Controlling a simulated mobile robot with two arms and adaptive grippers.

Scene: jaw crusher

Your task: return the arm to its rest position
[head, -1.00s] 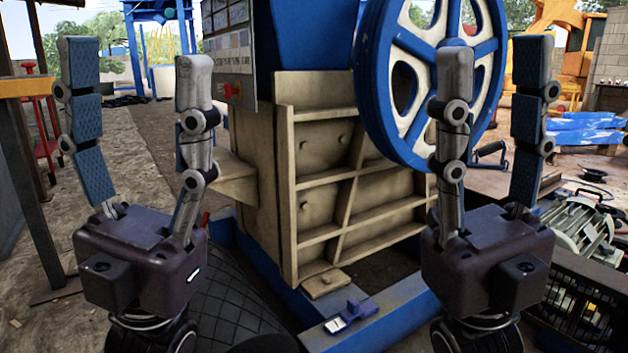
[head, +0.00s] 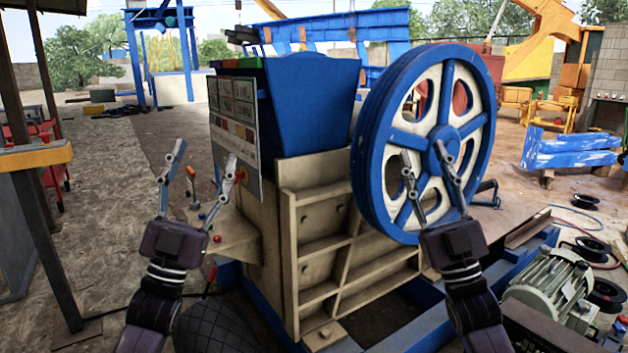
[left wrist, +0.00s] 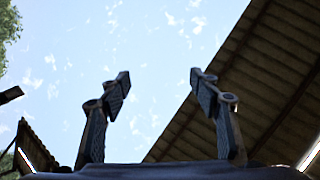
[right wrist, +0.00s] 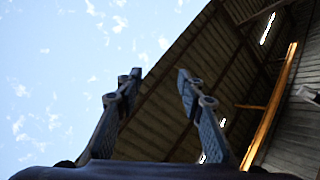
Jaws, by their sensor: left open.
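My left gripper (head: 205,155) points up in front of the crusher's left side in the head view. Its two fingers are apart, with nothing between them; the left wrist view shows the gap between its fingertips (left wrist: 160,80) against sky. My right gripper (head: 423,152) also points up, in front of the flywheel. Its fingers are apart and empty; the right wrist view shows them (right wrist: 158,76) against sky and a roof. Both forearms rise from the bottom of the head view. I cannot tell whether either gripper touches the machine.
The jaw crusher has a beige ribbed body (head: 325,215), a blue hopper (head: 312,100) and a large blue-and-white flywheel (head: 440,155). A lever panel (head: 225,240) is beside it on the left. A motor (head: 550,288) stands at the right. Bare ground (head: 110,190) lies left.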

